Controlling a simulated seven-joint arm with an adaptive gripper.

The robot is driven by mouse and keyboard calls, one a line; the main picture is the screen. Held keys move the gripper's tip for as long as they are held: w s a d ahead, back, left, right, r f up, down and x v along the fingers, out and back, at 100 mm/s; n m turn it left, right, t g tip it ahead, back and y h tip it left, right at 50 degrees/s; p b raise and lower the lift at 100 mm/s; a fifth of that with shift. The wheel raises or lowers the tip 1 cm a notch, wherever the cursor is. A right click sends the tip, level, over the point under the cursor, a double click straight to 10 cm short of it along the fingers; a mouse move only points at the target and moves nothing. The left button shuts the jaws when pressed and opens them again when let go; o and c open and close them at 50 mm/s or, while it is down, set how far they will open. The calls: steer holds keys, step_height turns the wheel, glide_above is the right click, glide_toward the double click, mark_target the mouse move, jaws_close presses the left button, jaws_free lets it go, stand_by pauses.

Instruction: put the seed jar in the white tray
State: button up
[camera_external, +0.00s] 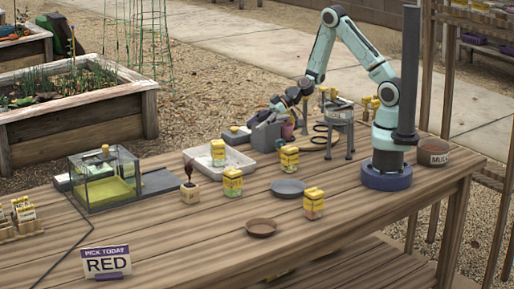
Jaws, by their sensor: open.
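Several small jars with yellow lids and yellow labels stand upright on the table. One jar (289,160) is right of the white tray (238,170), another jar (232,184) is in front of it, and a third jar (313,204) stands nearer the front right. A similar jar (218,153) stands inside the tray. The frame does not show clearly which is the seed jar; the label print is too small to read. My gripper (262,117) is open and empty, above the table behind the tray, apart from these jars.
A grey plate (288,187) and a brown dish (261,228) lie among the jars. A small block with a dark top (190,190) stands left. A clear box (105,180) and a sign (106,263) reading "PICK TODAY RED" are farther left. A grey stand (340,121) is beside my arm.

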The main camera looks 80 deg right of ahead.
steer(key=s+a+r+g+h, duration=0.1)
steer(key=s+a+r+g, duration=0.2)
steer(key=s, duration=0.3)
steer(key=s+a+r+g+h, duration=0.1)
steer(key=s+a+r+g, duration=0.25)
steer(key=s, duration=0.25)
steer(key=s+d+r+m+g+h, duration=0.1)
steer(key=s+r+m+g+h, duration=0.1)
steer(key=s, duration=0.6)
steer(key=s+d+r+m+g+h, duration=0.1)
steer(key=s+d+r+m+h, duration=0.1)
steer(key=s, duration=0.6)
steer(key=shift+s+d+r+m+g, duration=0.3)
steer(key=shift+s+r+m+g, duration=0.05)
steer(key=shift+r+m, duration=0.05)
steer(key=shift+o, duration=0.3)
steer(key=o, duration=0.5)
